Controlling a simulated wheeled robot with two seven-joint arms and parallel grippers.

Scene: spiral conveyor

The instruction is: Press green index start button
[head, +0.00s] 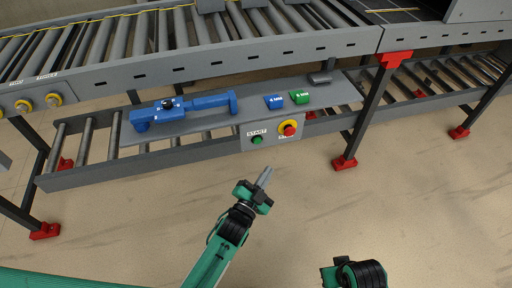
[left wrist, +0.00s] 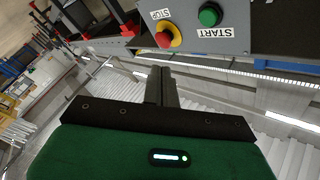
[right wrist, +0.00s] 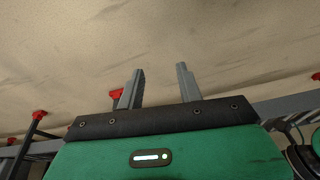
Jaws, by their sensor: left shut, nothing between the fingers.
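The green start button (head: 257,140) sits on a grey control panel (head: 270,146) under the word START. It also shows in the left wrist view (left wrist: 210,14), above and right of the fingertips. A red stop button (head: 289,130) on a yellow ring is to its right in the head view. My left gripper (head: 265,177) is shut and empty, just below the panel and apart from the green button. My right gripper (right wrist: 160,84) is open and empty, with its two fingers apart over the floor; only its arm shows at the bottom of the head view.
A shelf on the lower conveyor holds a blue device (head: 182,107), a blue block (head: 274,101), a green block (head: 299,97) and a dark grey part (head: 320,78). Roller conveyors run behind. Legs with red feet (head: 344,163) stand at right. The floor in front is clear.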

